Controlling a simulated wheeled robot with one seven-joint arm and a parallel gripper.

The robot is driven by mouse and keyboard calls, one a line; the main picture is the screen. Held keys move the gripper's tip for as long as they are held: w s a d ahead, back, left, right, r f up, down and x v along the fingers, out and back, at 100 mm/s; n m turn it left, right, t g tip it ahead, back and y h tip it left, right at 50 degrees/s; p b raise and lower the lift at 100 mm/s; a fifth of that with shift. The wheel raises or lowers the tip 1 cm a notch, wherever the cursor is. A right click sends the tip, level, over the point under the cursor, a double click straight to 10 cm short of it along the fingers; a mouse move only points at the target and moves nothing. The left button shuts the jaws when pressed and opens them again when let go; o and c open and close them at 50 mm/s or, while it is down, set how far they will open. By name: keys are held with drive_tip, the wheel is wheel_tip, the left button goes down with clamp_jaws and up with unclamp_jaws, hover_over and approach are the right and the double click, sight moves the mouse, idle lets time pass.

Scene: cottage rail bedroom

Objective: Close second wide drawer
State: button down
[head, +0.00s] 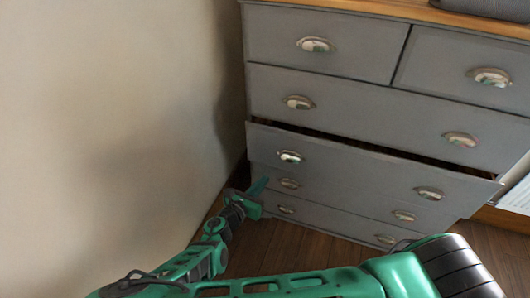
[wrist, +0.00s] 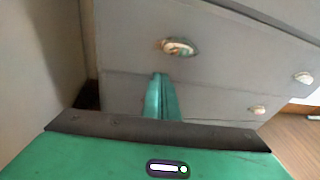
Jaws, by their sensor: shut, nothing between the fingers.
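The second wide drawer (head: 350,172) of the grey dresser stands partly pulled out, with a dark gap above its front. It has two metal cup handles, the left one (head: 289,156) and the right one (head: 430,193). Its front (wrist: 225,58) also fills the upper part of the wrist view. My green gripper (head: 260,187) is shut and empty, low at the left end of the dresser, just below the left handle. In the wrist view the closed fingers (wrist: 161,98) point at the dresser front under the handle. I cannot tell whether they touch it.
The first wide drawer (head: 370,116) and the two small top drawers (head: 320,45) look shut. Lower drawers (head: 340,198) sit behind the open one. A plain wall (head: 120,110) is close on the left. Wooden floor (head: 285,245) lies in front.

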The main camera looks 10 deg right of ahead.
sight(268, 145)
drive_tip(key=a+r+t+y, duration=0.1)
drive_tip(key=a+r+t, duration=0.2)
drive_tip(key=a, duration=0.1)
drive_tip(key=shift+n, duration=0.4)
drive_tip(key=x, duration=1.4)
drive_tip(key=shift+r, duration=0.2)
drive_tip(key=shift+a, duration=0.1)
